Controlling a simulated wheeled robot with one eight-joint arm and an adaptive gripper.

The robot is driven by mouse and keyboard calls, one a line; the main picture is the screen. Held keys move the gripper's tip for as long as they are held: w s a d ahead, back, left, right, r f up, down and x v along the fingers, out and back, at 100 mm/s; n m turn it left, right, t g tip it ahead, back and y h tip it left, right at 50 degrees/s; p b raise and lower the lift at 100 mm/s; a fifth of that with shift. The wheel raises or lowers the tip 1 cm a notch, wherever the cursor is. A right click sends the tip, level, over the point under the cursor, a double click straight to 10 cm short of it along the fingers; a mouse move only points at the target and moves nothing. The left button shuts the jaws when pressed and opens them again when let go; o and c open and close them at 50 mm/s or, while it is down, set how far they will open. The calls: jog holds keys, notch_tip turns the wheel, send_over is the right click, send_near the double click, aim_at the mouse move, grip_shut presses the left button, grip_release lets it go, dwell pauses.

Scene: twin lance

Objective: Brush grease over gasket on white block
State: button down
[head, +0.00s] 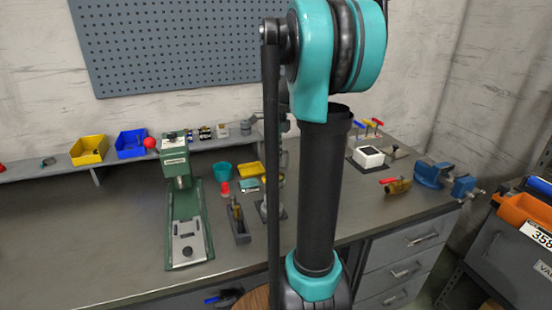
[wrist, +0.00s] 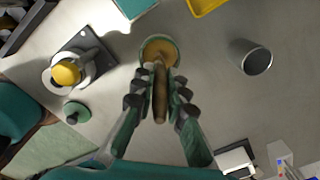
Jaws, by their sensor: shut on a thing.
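In the wrist view my gripper (wrist: 159,104) is shut on the brown handle of a brush (wrist: 160,92). The brush points away from my gripper, and its far end is over or in a round green-rimmed tin of yellow-brown grease (wrist: 148,46). I cannot tell how deep the bristles are. A white block partly shows at the lower right of the wrist view (wrist: 236,161).
A grey metal cup (wrist: 250,57) stands right of the tin. A yellow-knobbed device (wrist: 66,73) and a green lid (wrist: 76,112) are at its left. A green press (head: 184,210) stands on the left bench, and a blue vise (head: 432,174) at the right.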

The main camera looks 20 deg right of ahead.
jog(key=shift+r, duration=3.4)
